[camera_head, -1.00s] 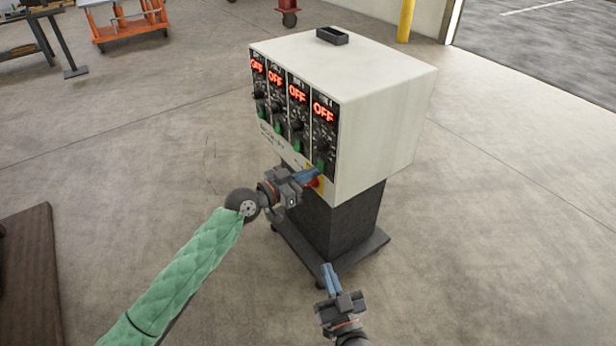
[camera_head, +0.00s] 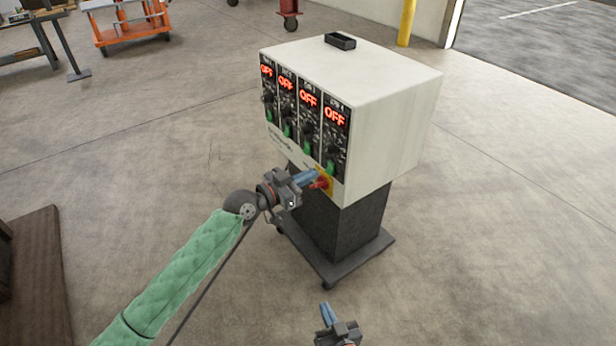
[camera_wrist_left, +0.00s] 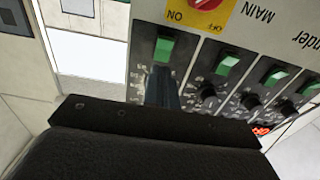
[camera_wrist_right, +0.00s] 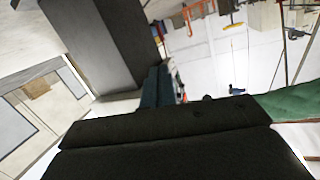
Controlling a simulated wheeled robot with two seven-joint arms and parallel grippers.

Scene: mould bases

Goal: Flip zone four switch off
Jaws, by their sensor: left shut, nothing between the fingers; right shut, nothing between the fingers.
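A white control box (camera_head: 385,130) on a dark wheeled stand has several zone modules on its front, each with a red OFF display, a knob and a green switch. The rightmost module, zone four (camera_head: 337,125), reads OFF. Its green switch (camera_head: 331,168) also shows in the left wrist view (camera_wrist_left: 164,49). My right gripper (camera_head: 326,310) is shut and empty, low in front of the stand.
A red main switch on a yellow plate (camera_wrist_left: 208,4) sits at the panel's lower corner, close to my left fingertips. A small black tray (camera_head: 340,41) is on top of the box. An orange cart (camera_head: 130,25) stands far back left. Floor around the stand is clear.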

